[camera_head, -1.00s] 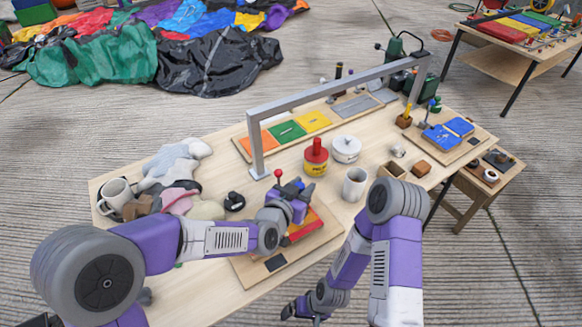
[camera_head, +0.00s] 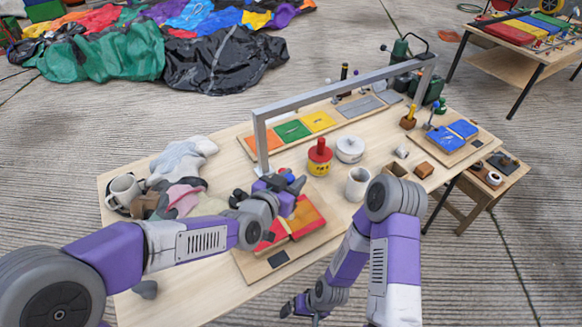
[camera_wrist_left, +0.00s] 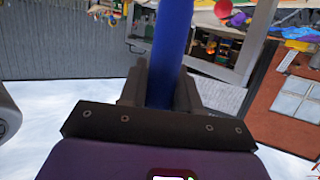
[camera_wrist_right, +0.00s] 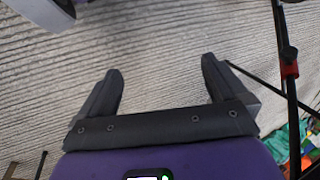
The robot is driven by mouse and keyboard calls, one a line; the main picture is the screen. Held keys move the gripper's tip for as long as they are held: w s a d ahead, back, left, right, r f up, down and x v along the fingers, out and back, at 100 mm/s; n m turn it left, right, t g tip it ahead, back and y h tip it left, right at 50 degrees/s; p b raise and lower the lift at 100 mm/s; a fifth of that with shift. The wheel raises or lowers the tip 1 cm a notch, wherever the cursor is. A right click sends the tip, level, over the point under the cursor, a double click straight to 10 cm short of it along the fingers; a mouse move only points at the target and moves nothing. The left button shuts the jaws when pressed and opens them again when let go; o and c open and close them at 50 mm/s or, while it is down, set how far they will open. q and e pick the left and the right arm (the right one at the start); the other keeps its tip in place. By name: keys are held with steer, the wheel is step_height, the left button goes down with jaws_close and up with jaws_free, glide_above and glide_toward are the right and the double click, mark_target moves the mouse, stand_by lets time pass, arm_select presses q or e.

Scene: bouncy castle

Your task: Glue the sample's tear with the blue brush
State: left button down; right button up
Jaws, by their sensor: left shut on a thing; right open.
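My left gripper (camera_head: 291,184) is shut on a blue handle (camera_wrist_left: 171,50), seen between its fingers in the left wrist view. The handle looks like the blue brush, but its bristles cannot be made out. The gripper is above the far side of a red and orange sample (camera_head: 306,217) on a wooden board (camera_head: 318,240) at the table's front. My arm partly covers the sample, and a tear cannot be made out. A red pot with a yellow label (camera_head: 319,158) stands behind the gripper. My right gripper (camera_head: 297,307) is open and empty, low in front of the table; its fingers (camera_wrist_right: 160,85) are apart.
A grey metal frame (camera_head: 340,92) arches over the table behind the pot. A white mug (camera_head: 357,184) and white lidded pot (camera_head: 349,148) stand right of the red pot. Blue panels (camera_head: 446,138) lie on a board at right.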

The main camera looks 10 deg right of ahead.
arm_select(q)
steer(key=shift+r+p, duration=0.7)
steer(key=shift+r, duration=0.7)
